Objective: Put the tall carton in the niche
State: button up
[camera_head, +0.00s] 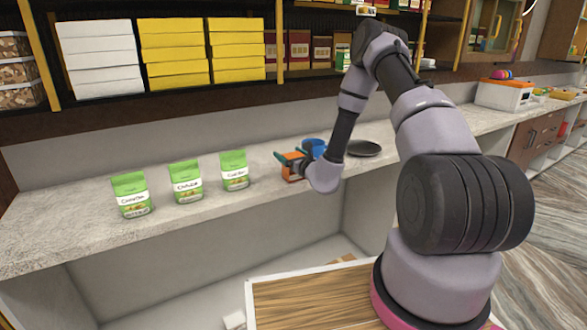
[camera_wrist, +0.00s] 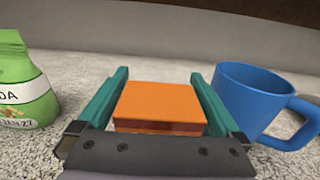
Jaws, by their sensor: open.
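An orange box (camera_wrist: 160,105) sits between the two teal fingers of my gripper (camera_wrist: 160,92) in the wrist view, with narrow gaps beside it. It seems to be the carton, though its height is hard to judge from here. The gripper is open around it. In the head view my gripper (camera_head: 299,160) is low over the counter (camera_head: 230,205), right of three green packets. An upper shelf bay (camera_head: 309,48) holds a row of dark red and green cartons. Which opening is the niche I cannot tell.
A blue mug (camera_wrist: 245,98) stands close to the right finger, and a green packet (camera_wrist: 22,85) stands to the left. A dark plate (camera_head: 363,148) lies right of my gripper. White boxes (camera_head: 100,58) and yellow boxes (camera_head: 174,53) fill the shelf above.

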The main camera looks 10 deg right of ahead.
jog(key=c, duration=1.5)
